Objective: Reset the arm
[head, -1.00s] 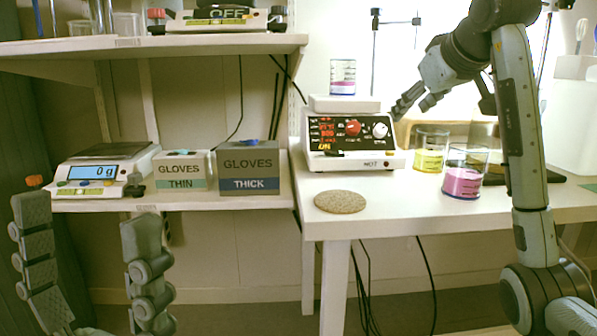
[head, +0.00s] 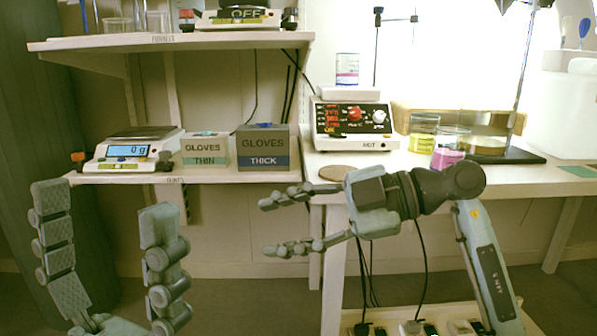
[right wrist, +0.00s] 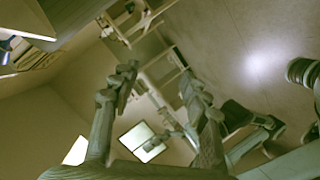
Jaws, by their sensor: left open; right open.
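My left gripper (head: 112,258) is in the lower left of the head view, fingers up and spread wide, with nothing between them. My right gripper (head: 268,225) is in front of the table's front edge in the head view, pointing left. Its fingers are apart and empty. In the right wrist view the right gripper's two fingers (right wrist: 160,88) also stand apart with nothing held. The right forearm runs to the right and then down. The right gripper hides part of the round cork mat (head: 338,172) or overlaps close to it.
The table (head: 540,172) holds a hotplate (head: 352,125) with a beaker (head: 347,70) on top, a yellow beaker (head: 423,135) and a pink beaker (head: 447,150). The left shelf (head: 225,176) holds a scale (head: 130,150) and two glove boxes (head: 263,150). Space before the shelf is free.

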